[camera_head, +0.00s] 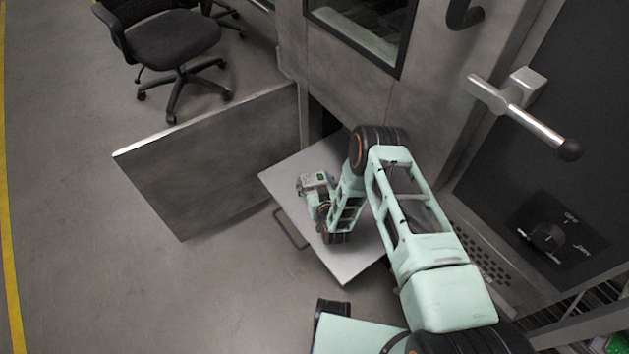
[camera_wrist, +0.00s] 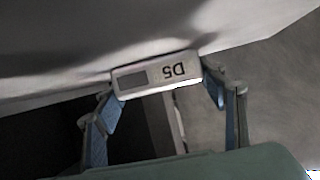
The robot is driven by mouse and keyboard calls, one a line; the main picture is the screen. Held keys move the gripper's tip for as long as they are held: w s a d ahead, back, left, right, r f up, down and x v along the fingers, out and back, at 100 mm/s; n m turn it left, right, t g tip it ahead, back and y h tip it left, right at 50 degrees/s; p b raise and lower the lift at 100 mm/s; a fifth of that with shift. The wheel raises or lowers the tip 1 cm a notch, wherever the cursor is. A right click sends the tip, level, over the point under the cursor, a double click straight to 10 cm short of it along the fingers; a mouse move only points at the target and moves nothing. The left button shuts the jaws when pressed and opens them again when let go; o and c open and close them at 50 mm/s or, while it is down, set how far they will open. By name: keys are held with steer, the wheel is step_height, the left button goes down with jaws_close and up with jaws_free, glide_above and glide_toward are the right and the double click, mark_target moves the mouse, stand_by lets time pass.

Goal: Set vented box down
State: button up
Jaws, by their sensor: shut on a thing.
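The box (camera_wrist: 155,76) shows in the wrist view as a pale, narrow block with a dark rectangle and the marking "D5", seen upside down. My gripper (camera_wrist: 160,87) has a blue-padded finger at each end of it and is shut on it. No vents can be made out. A pale surface (camera_wrist: 60,45) lies right behind the box, with a dark shadow close around it; I cannot tell whether they touch. In the head view my arm reaches over a light grey panel (camera_head: 357,263), and the box cannot be made out there.
An open grey door (camera_head: 210,160) stands left of the panel, below the machine's window (camera_head: 370,30). A metal lever with a black knob (camera_head: 525,118) and a rotary switch (camera_head: 547,236) are at right. Black office chairs (camera_head: 170,45) stand at upper left. The left floor is clear.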

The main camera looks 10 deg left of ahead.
steer(key=o, duration=1.2)
steer(key=shift+o, duration=0.2)
steer(key=shift+r+p, duration=0.2)
steer(key=shift+p, duration=0.15)
steer(key=p+v, duration=0.2)
steer(key=v, duration=0.9)
steer(key=shift+s+d+r+p, duration=0.15)
steer(key=shift+s+p, duration=0.2)
steer(key=shift+s, duration=0.1)
